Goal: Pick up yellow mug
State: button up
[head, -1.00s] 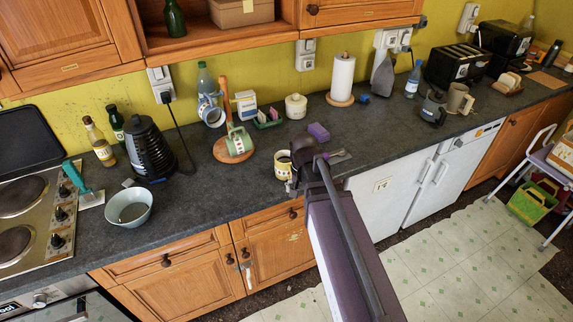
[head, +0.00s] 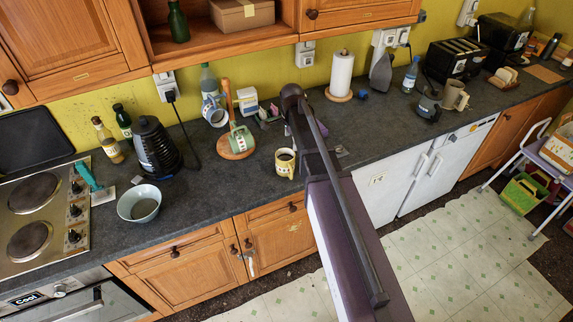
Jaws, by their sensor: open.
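The yellow mug (head: 284,168) stands upright on the dark worktop near its front edge, with something dark inside. It is in full view, just left of my raised arm. My arm comes up from the bottom right of the head view, and its dark upper joint is above and behind the mug in the picture. I cannot make out my gripper's fingers; the arm hides them. Nothing is seen touching the mug.
A paper towel roll (head: 341,74) stands behind right. The worktop between bowl and yellow mug is clear.

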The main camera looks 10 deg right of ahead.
aim_at(290, 166)
jog(key=shift+f, duration=0.1)
notch_tip(290, 166, down, 8)
jog(key=b, duration=0.8)
jog(key=shift+f+b, duration=0.25)
jog(key=shift+b, duration=0.1)
jog(key=shift+f, duration=0.1)
dwell(0.4)
jog(key=shift+s+a+f+b, duration=0.1)
jog(key=shift+a+f+b, duration=0.05)
jog(key=shift+f+b, duration=2.4)
jog(key=shift+r, duration=0.1)
jog(key=c, duration=1.3)
jog(key=shift+r, duration=0.15)
